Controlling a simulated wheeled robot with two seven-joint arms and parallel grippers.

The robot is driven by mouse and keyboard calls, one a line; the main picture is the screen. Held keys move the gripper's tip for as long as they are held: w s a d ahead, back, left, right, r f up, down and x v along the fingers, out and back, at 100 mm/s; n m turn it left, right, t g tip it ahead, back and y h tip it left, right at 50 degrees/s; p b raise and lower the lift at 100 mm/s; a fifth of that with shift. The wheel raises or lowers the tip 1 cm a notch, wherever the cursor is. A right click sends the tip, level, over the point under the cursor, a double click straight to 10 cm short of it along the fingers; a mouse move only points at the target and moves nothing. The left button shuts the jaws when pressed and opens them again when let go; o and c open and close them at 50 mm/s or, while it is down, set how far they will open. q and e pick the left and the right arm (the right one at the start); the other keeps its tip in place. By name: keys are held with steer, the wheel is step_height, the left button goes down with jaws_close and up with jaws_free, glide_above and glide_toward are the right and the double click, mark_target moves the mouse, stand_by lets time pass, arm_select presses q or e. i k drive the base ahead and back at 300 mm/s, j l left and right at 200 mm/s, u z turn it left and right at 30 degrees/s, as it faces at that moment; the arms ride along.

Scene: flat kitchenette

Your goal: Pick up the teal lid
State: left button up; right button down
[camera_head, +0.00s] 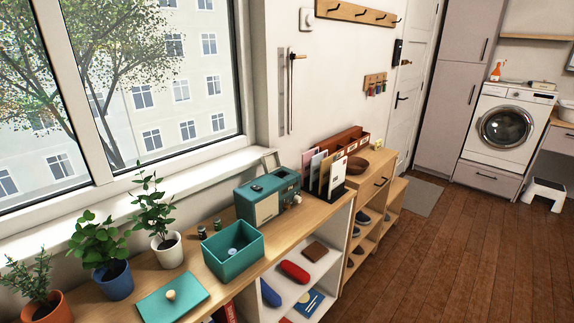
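The teal lid (173,299) is a flat square panel with a round pale wooden knob (170,295) on top. It lies flat on the wooden shelf top at the lower left, in front of the potted plants. An open teal box (233,250) stands to its right and slightly behind, with a small pale bluish round thing (232,252) inside. The lid and the box are apart. Neither of my grippers shows in the head view.
Plants in an orange pot (48,309), a blue pot (114,280) and a white pot (167,249) stand behind and left of the lid. Two small dark jars (217,224) stand behind the box. Wooden floor (460,240) at right is clear.

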mark_target(167, 304)
steer(key=u, duration=1.1)
